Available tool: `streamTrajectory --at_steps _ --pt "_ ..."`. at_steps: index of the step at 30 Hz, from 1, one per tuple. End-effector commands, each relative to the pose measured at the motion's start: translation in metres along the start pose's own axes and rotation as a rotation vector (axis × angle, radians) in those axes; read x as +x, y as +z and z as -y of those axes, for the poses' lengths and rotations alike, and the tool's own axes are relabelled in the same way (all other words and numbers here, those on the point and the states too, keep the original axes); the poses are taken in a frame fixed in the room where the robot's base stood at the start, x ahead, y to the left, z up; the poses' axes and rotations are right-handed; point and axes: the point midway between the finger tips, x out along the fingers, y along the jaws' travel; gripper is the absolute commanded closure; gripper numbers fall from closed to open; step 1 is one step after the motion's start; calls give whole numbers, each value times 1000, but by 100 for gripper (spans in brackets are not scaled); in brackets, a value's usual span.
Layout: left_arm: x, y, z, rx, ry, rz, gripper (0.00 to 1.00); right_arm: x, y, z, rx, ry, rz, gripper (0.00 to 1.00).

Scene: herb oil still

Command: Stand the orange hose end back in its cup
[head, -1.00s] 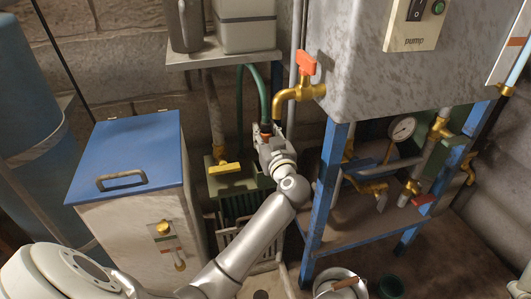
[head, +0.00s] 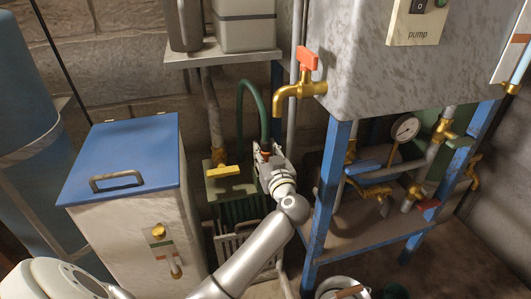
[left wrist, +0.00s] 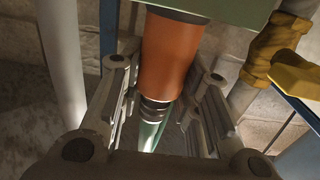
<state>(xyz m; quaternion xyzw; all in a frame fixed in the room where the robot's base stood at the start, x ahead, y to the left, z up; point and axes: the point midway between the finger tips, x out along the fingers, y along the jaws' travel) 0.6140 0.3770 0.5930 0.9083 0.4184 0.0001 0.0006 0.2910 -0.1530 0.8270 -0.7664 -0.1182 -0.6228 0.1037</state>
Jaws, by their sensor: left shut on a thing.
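My left gripper (head: 269,155) is shut on the orange hose end (left wrist: 172,55). In the left wrist view the orange sleeve lies between the two fingers, with dark rings and the green hose (left wrist: 150,136) beyond it. A dark band at its other end is beside a green surface (left wrist: 228,18); I cannot tell whether they touch. In the head view the green hose (head: 240,97) arches up behind the gripper, which hides most of the hose end (head: 265,148). I cannot make out the cup. My right gripper is not in view.
A yellow-handled valve (head: 222,171) stands just left of the gripper. A brass tap (head: 290,92) with a red handle juts out above it. A blue-lidded box (head: 125,155) stands left, and a blue frame (head: 328,190) closely right. Pails stand at the bottom right.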

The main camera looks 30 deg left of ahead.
Motion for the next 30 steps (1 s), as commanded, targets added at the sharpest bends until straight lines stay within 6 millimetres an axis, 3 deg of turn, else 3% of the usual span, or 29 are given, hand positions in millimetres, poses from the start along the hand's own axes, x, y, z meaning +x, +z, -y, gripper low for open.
streamTrajectory --at_steps 2,3,7,20,28,30 --pt "0 1 0 2 0 1 99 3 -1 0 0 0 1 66" --pt "0 2 0 2 0 0 65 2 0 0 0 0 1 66" --pt "0 2 0 1 0 1 49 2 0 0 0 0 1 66" --pt "-2 -1 0 -1 1 2 48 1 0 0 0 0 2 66" --pt "-54 -4 0 2 2 5 48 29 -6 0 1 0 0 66" --pt "-61 -2 0 1 1 3 48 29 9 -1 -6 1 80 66"
